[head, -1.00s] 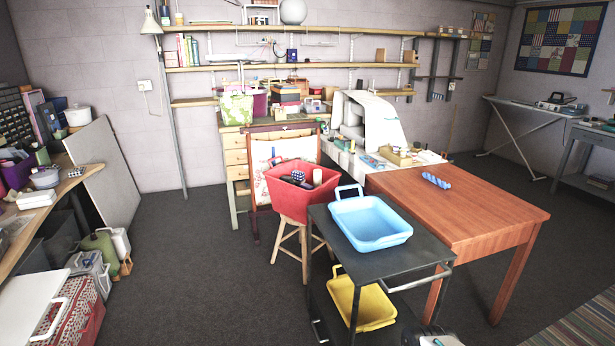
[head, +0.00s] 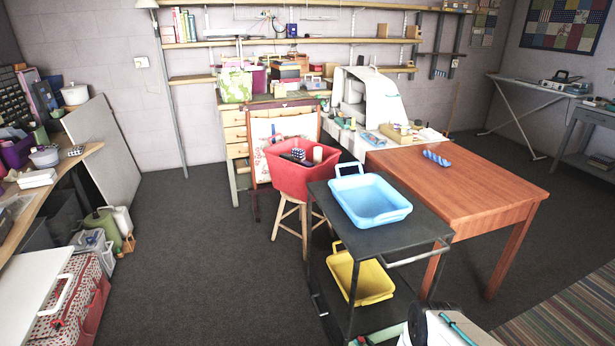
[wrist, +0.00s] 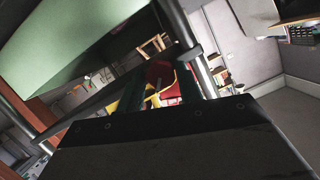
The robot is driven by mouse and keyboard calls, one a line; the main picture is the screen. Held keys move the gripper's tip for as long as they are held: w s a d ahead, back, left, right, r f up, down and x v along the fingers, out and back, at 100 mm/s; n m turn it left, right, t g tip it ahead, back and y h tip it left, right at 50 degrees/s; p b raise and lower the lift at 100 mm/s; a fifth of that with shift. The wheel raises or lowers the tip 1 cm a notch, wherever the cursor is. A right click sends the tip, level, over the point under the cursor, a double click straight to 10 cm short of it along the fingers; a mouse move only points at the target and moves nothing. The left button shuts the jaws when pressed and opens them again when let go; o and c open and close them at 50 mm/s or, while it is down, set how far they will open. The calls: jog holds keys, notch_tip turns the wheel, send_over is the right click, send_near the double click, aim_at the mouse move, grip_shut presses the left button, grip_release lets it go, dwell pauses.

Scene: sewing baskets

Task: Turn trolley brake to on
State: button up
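The dark trolley (head: 411,225) stands right of centre in the head view, beside the wooden table. A blue basket (head: 372,218) is on its top shelf and a yellow basket (head: 372,285) is on its lower shelf. I cannot make out the trolley brake in the head view. My arm shows at the bottom edge there, in front of the trolley, with its end hidden. In the wrist view my gripper (wrist: 176,92) is close among grey bars, with yellow and red surfaces beyond. Whether it touches anything, or how far its fingers are apart, is unclear.
A red basket (head: 290,181) sits on a wooden stool (head: 289,217) behind the trolley. A brown table (head: 470,190) stands at its right. A striped rug (head: 565,320) lies at lower right. The grey floor (head: 200,260) on the left is clear.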

jog(key=shift+o, duration=0.2)
jog(key=shift+s, duration=0.1)
jog(key=s, duration=0.1)
jog(key=s+d, duration=0.1)
jog(key=s, duration=0.3)
jog(key=shift+s+d, duration=0.25)
jog(key=shift+d, duration=0.15)
jog(key=shift+f, duration=0.1)
